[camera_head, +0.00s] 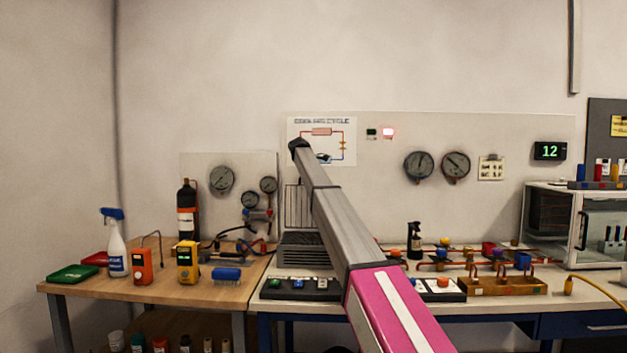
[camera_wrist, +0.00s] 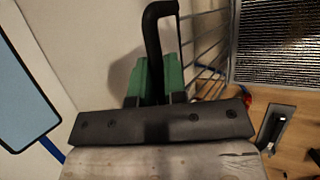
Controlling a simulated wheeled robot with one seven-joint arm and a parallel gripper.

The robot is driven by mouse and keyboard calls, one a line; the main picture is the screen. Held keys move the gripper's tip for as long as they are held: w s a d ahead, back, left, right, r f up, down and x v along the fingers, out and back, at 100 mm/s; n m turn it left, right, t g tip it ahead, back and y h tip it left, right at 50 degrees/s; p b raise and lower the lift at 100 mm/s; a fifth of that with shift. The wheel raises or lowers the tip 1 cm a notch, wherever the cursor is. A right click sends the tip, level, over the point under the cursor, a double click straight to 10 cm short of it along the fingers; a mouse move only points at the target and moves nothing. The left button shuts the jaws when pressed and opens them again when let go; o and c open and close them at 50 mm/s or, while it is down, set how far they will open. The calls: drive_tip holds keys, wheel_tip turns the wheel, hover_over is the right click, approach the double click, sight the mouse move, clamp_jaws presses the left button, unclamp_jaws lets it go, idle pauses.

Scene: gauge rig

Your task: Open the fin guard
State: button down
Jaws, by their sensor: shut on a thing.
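The fin guard (camera_head: 293,207) is a grille of thin bars. In the head view it stands upright above the dark finned unit (camera_head: 300,250), partly hidden by my arm. In the wrist view its bars (camera_wrist: 205,48) run beside my gripper, and the fins (camera_wrist: 278,42) show at upper right, apart from the bars. My gripper (camera_wrist: 156,80) has green finger pads shut on a black bent handle (camera_wrist: 158,22). The handle's join to the guard is not clear. In the head view my gripper is a dark shape at the arm's far end, its fingers hidden.
A poster (camera_head: 335,140) hangs on the back panel right behind my gripper. Gauges (camera_head: 221,180) and hoses stand to the left. A row of buttons (camera_head: 300,284) lies in front of the finned unit. Copper pipes and a black spray bottle (camera_head: 414,240) are to the right.

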drive_tip(key=c, duration=1.2)
unclamp_jaws()
drive_tip(key=shift+o, duration=0.2)
drive_tip(key=shift+f, duration=0.1)
drive_tip(key=shift+s, duration=0.15)
drive_tip(key=v, duration=1.1)
drive_tip(key=shift+w, duration=0.25)
